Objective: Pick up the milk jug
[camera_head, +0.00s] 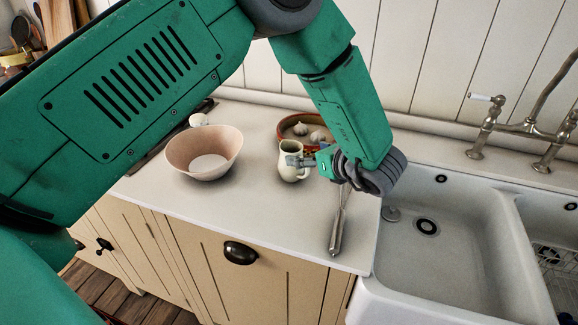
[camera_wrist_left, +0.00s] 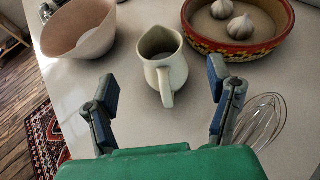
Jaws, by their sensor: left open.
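The milk jug (camera_head: 290,157) is a small cream-coloured jug standing upright on the white counter. In the head view my left gripper (camera_head: 302,160) reaches in from the right of it and partly overlaps it. In the left wrist view the jug (camera_wrist_left: 163,62) stands ahead, with its handle facing me. The left gripper (camera_wrist_left: 160,95) is open, its two fingers spread to either side of the jug's handle, and nothing is held. My right gripper is not in either view.
A pink bowl (camera_head: 204,152) stands left of the jug. A red patterned dish (camera_head: 284,128) with garlic bulbs sits behind it. A whisk (camera_head: 338,222) lies near the counter's front edge. A double sink (camera_head: 440,262) is at the right.

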